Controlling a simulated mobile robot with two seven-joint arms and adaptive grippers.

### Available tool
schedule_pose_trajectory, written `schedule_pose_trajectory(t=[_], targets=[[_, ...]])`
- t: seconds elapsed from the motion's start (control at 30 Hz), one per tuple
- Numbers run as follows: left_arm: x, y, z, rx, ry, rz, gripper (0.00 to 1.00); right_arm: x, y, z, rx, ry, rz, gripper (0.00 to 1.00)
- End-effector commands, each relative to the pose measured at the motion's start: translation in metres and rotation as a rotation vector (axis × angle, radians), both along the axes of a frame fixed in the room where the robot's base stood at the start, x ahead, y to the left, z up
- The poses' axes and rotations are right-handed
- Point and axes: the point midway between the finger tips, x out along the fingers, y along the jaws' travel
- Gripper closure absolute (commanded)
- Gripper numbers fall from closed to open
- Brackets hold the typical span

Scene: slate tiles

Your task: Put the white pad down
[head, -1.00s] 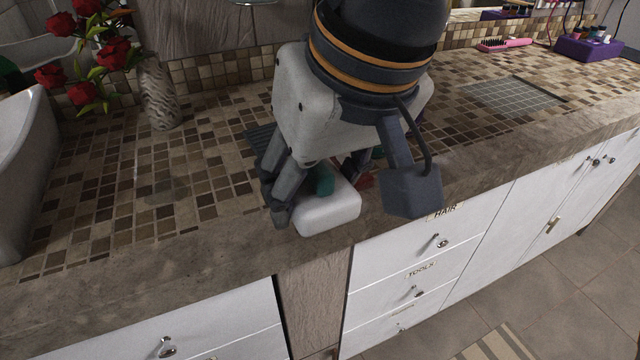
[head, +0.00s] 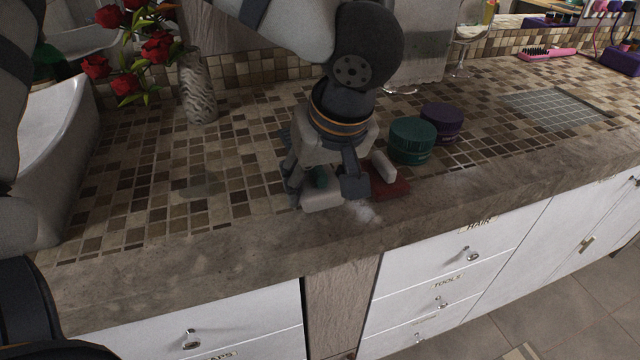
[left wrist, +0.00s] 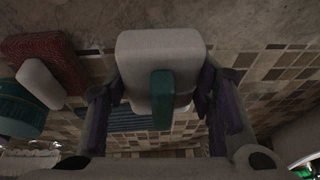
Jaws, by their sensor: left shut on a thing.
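The white pad (head: 322,198) with a dark green handle is in my left gripper (head: 322,184), low over the tiled counter near its front edge. In the left wrist view the white pad (left wrist: 160,50) sits between the two fingers, its green handle (left wrist: 162,98) toward the palm. The left gripper is shut on it. I cannot tell whether the pad touches the counter. A dark ribbed mat (left wrist: 138,122) shows behind the pad, mostly hidden by the gripper in the head view. My right gripper is not in view.
Right of the gripper, a red block (head: 392,187) has a small white bar (head: 383,167) by it. A green jar (head: 411,140) and a purple jar (head: 442,121) stand behind. A pale smear (head: 363,211) lies right of the pad. The left counter has free tiles; a rose vase (head: 198,90) stands behind.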

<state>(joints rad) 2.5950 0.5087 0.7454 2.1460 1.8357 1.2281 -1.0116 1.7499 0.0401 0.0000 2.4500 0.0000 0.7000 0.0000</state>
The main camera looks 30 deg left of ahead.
Motion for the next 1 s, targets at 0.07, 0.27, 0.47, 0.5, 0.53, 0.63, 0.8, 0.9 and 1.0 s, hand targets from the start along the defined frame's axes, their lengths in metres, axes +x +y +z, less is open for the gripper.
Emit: schedule_pose_trajectory(t=[0.07, 0.27, 0.47, 0.5, 0.53, 0.63, 0.8, 0.9, 1.0], targets=[[-0.001, 0.0, -0.012, 0.002, 0.003, -0.001, 0.95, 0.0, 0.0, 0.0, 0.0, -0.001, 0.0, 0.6], [0.0, -0.001, -0.016, 0.0, -0.002, -0.002, 0.95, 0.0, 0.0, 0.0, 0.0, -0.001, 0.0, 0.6], [-0.001, -0.001, -0.019, -0.001, -0.001, 0.0, 0.95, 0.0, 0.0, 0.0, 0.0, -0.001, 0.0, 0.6], [-0.001, -0.001, -0.021, 0.0, 0.0, 0.0, 0.95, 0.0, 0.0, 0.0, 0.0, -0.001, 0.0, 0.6], [-0.001, -0.001, -0.021, 0.0, 0.0, -0.001, 0.95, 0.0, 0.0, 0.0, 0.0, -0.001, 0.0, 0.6], [-0.001, -0.001, -0.025, 0.0, 0.0, -0.001, 0.95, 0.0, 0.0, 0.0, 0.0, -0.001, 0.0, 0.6], [-0.001, -0.001, -0.03, -0.002, 0.005, -0.001, 0.95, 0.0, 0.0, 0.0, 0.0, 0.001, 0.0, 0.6], [-0.002, -0.001, -0.032, -0.002, 0.01, -0.001, 0.33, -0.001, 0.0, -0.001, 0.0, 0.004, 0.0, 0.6], [-0.002, -0.001, -0.033, -0.003, 0.012, -0.001, 0.3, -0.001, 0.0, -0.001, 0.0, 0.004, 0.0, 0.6]])
